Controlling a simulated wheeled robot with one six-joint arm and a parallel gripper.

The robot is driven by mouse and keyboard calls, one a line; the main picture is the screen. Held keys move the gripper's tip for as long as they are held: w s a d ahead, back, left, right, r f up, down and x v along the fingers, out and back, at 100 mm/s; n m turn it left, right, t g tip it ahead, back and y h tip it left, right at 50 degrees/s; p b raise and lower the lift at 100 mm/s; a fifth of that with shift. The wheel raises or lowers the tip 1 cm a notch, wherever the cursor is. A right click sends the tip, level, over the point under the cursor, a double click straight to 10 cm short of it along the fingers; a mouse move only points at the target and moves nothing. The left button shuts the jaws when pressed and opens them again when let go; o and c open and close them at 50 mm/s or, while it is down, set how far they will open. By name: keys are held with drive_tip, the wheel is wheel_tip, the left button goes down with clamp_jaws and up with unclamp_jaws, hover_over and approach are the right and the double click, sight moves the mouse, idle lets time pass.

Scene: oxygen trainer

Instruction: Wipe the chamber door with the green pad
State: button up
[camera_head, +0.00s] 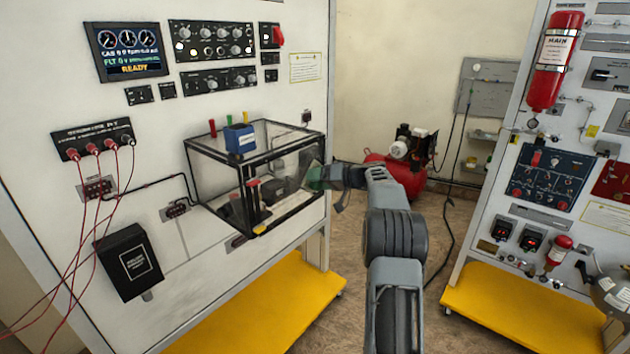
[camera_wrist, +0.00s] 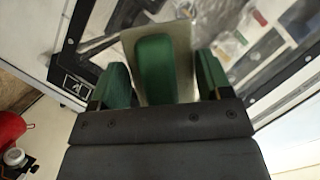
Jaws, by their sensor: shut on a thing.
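The chamber is a clear box with black edges on the white panel, and its door (camera_wrist: 97,22) is the clear face in front of my gripper in the wrist view. In the head view my gripper (camera_head: 322,176) is at the chamber's right side. In the wrist view my gripper (camera_wrist: 160,85) has green fingers, shut on the green pad (camera_wrist: 155,68), which has a pale plate behind it. The pad's far end is close to or against the door; I cannot tell if it touches. In the head view the pad is mostly hidden by my gripper.
A blue box (camera_head: 240,138) and small coloured pieces stand on the chamber's top. A red compressor (camera_head: 402,172) sits on the floor behind my arm. A second panel with a red cylinder (camera_head: 555,62) stands at right. Yellow bases (camera_head: 262,318) jut out below the panels.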

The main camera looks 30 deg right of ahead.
drive_tip(key=shift+w+d, duration=0.15)
drive_tip(key=shift+d, duration=0.2)
drive_tip(key=shift+f+b, duration=0.15)
drive_tip(key=shift+b, duration=0.25)
